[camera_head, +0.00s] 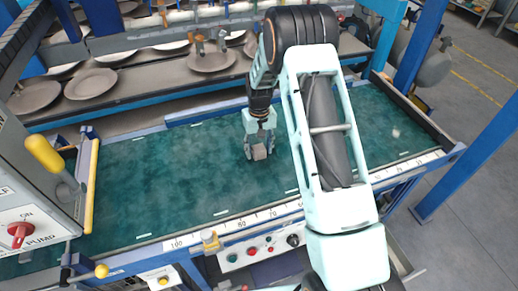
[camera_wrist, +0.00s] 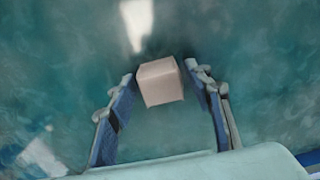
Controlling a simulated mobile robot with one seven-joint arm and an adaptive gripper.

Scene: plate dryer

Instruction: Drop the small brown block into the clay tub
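The small brown block (camera_head: 260,152) is at the fingertips of my gripper (camera_head: 259,144), over the green bed (camera_head: 170,180) of the table. In the wrist view the block (camera_wrist: 160,82) looks pale pinkish-brown and sits between the two fingertips (camera_wrist: 159,76). My gripper is open around it, with a narrow gap visible on each side. I cannot tell whether the block rests on the green surface. I cannot make out a clay tub in either view.
Brown plates (camera_head: 91,84) and several tools stand on the shelf (camera_head: 140,78) behind the bed. A control box with a red knob (camera_head: 20,231) and a yellow-handled lever (camera_head: 45,155) is at the left. The bed left of my gripper is clear.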

